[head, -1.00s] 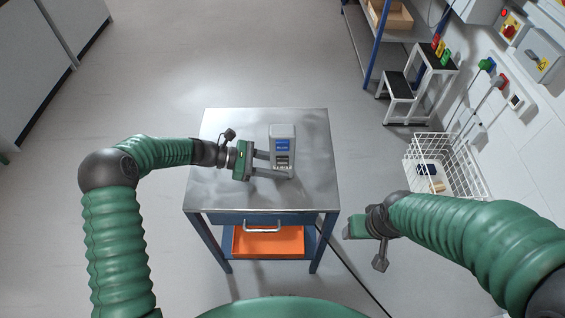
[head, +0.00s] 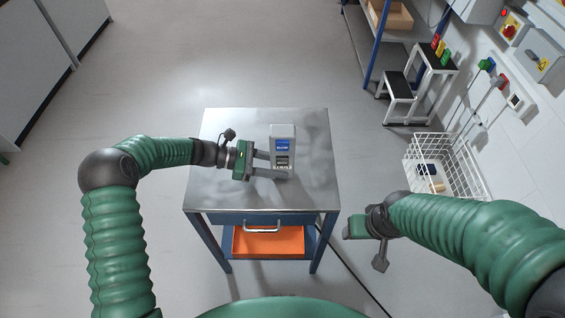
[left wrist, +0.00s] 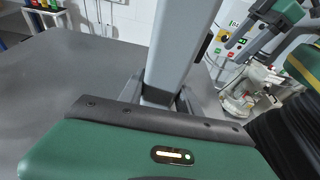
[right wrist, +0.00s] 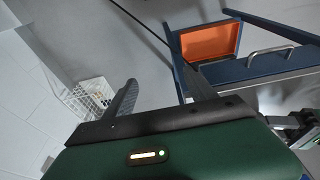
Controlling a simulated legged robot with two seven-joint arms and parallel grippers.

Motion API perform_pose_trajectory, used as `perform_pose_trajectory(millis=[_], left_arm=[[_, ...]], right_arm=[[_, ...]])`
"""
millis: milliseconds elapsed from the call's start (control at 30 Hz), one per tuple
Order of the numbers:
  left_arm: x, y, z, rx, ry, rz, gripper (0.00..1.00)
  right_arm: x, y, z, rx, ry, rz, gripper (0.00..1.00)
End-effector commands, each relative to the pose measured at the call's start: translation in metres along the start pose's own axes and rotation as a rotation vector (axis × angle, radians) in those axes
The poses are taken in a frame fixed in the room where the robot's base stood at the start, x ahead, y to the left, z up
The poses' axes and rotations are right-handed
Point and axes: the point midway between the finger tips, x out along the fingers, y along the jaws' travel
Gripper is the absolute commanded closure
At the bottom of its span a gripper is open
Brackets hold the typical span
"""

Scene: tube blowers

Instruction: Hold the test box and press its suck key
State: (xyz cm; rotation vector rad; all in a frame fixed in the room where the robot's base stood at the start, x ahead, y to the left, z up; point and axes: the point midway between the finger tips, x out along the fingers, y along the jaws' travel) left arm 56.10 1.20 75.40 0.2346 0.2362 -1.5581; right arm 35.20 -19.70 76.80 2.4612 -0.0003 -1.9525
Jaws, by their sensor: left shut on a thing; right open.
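The test box (head: 283,131), a grey upright case with a blue screen and small keys below it, is at the right half of the steel table top. My left gripper (head: 266,164) is shut on the box from its left side. In the left wrist view the grey box (left wrist: 184,40) rises between the fingers (left wrist: 160,92). The key labels are too small to read, so I cannot tell which is the suck key. My right gripper (head: 354,227) is open and empty, in front of the table's right corner and apart from the box. Its spread fingers (right wrist: 160,80) show in the right wrist view.
The steel table (head: 225,135) has a drawer handle (head: 262,227) and an orange tray (head: 268,243) below. A white wire basket (head: 458,170) and a step stool (head: 401,86) stand at the right. The table top around the box is clear.

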Motion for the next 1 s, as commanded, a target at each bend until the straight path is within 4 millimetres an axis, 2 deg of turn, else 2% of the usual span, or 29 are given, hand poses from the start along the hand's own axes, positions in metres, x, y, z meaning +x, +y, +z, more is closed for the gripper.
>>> perform_pose_trajectory(millis=[67,500,1000], left_arm=[[-0.0002,0.0002,-0.0001,0.000,0.000,0.001,1.00],[-0.0002,0.0002,0.0000,0.000,0.000,0.001,1.00],[-0.0002,0.0002,0.0000,0.000,0.000,0.001,1.00]], right_arm=[[0.0000,0.0000,0.0000,0.000,0.000,0.000,0.44],[0.0000,0.0000,0.0000,0.000,0.000,0.000,1.00],[0.0000,0.0000,0.0000,0.000,0.000,0.000,1.00]])
